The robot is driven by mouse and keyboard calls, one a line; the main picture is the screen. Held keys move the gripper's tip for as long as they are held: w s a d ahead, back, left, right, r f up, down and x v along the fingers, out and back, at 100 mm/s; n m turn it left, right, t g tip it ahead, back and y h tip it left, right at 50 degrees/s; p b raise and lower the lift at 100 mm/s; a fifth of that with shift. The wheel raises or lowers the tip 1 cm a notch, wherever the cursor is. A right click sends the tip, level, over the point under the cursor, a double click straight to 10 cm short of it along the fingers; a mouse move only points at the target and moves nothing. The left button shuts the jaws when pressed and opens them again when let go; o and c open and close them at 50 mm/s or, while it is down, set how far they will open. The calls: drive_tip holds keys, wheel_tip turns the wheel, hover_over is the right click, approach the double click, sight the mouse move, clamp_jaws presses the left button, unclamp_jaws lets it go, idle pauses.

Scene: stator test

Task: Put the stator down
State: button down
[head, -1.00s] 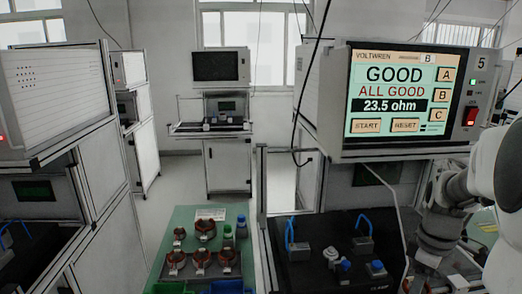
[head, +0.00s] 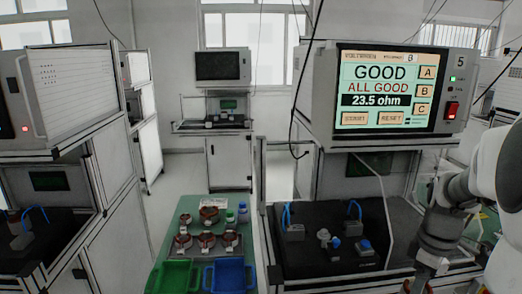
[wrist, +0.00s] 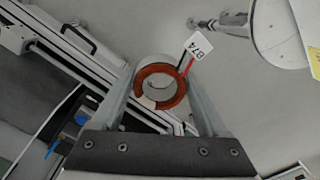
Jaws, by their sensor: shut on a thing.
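In the wrist view, my gripper (wrist: 160,94) is shut on a stator (wrist: 178,91), a copper-coloured ring with a pale inner part. A white tag (wrist: 199,46) marked 874 and a red and a black lead show beside it. The stator is held in the air above the floor. In the head view my arm is at the right edge; the held stator cannot be made out there. Other copper stators (head: 205,240) stand on a tray on a green table. A green bin (head: 174,277) and a blue bin (head: 229,276) are at its near end.
The tester (head: 385,90) shows GOOD, ALL GOOD, 23.5 ohm. Below it, a black bench top (head: 310,265) carries blue-handled clamps and fixtures. Two small bottles (head: 236,213) stand beside the stators. Another bench (head: 30,245) is at left.

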drive_tip(key=w+a+f+m, duration=0.3)
drive_tip(key=a+f, duration=0.4)
drive_tip(key=a, duration=0.3)
drive_tip(key=w+a+f+m, duration=0.4)
drive_tip(key=a+f, duration=0.3)
drive_tip(key=a, duration=0.4)
drive_tip(key=shift+w+m, duration=0.25)
drive_tip(key=shift+m, duration=0.25)
drive_tip(key=shift+a+f, duration=0.1)
